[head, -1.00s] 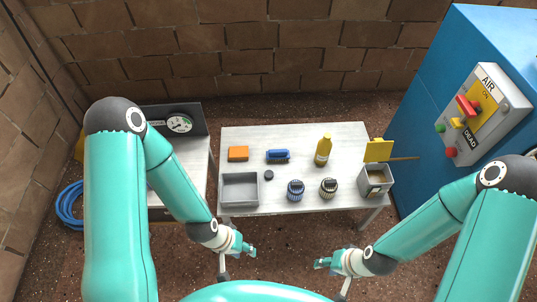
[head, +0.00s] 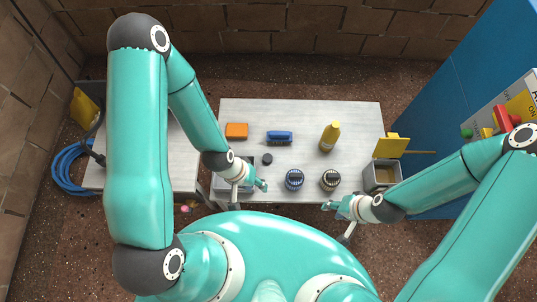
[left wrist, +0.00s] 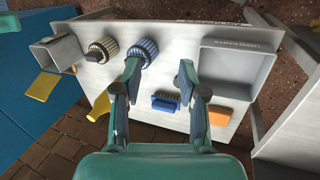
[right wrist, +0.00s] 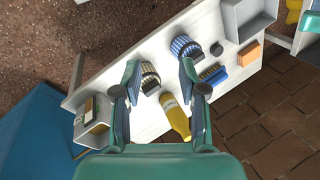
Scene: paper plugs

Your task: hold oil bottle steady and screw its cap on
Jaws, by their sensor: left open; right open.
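The yellow oil bottle (head: 328,140) stands upright toward the right of the table. It also shows in the right wrist view (right wrist: 177,118) and, partly hidden by a finger, in the left wrist view (left wrist: 99,106). A small black disc, which looks like the cap (head: 267,159), lies on the table left of the bottle; it shows in the right wrist view too (right wrist: 217,49). My left gripper (head: 263,185) is open and empty above the table's front, near the disc. My right gripper (head: 329,205) is open and empty at the front edge, apart from the bottle.
Two round ribbed jars (head: 294,180) (head: 330,180) stand between my grippers and the bottle. A blue brush (head: 279,137) and an orange block (head: 236,130) lie behind. A grey tray (left wrist: 237,66) is at the table's left; a grey box (head: 381,177) with a yellow lid (head: 391,147) is at right.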

